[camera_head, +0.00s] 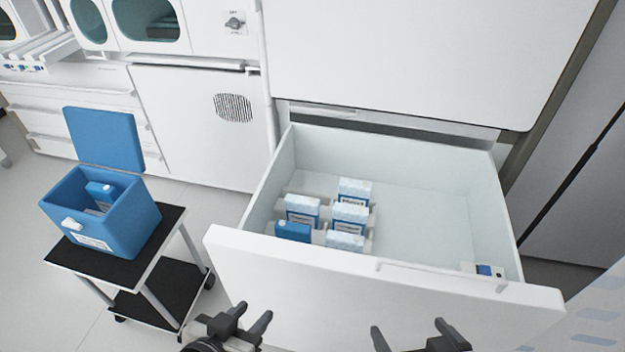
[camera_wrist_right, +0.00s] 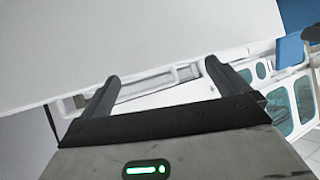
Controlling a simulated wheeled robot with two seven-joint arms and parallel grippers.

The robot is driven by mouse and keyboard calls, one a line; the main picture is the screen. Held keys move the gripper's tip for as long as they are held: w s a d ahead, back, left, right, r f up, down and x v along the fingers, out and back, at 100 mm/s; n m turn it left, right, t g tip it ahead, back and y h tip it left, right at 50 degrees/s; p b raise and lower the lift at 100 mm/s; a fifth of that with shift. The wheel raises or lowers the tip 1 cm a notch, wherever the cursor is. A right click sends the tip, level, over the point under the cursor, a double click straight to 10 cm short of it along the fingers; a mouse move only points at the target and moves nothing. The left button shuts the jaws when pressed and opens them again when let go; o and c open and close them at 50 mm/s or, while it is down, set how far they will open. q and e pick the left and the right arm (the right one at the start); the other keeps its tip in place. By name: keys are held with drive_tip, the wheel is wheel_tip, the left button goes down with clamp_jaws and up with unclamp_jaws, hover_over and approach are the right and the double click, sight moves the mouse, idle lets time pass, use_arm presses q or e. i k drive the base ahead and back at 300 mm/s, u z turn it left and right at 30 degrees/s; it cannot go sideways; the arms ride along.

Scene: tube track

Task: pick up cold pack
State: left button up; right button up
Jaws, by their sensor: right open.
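A blue pack (camera_head: 293,231), which looks like a cold pack, stands at the left front of the open drawer's rack. Several white, blue-labelled packs stand beside and behind it, one at the back (camera_head: 355,190). Another blue pack (camera_head: 102,190) sits inside the blue cooler box (camera_head: 120,222). My left gripper (camera_head: 254,312) is in front of the drawer, its fingers apart and empty. My right gripper (camera_head: 412,332) is open and empty in front of the drawer, right of the left one. Its open fingers also show in the right wrist view (camera_wrist_right: 160,72).
The drawer's white front panel (camera_head: 340,285) stands between my grippers and the packs. The drawer's right half is mostly bare, with a small white-and-blue item (camera_head: 485,270) at its front right. The cooler, lid (camera_head: 104,139) open, stands on a black-topped cart (camera_head: 105,262).

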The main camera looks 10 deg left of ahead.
sight(104, 195)
drive_tip(key=u, duration=2.6)
drive_tip(key=i, duration=1.8)
drive_tip(key=z, duration=2.95)
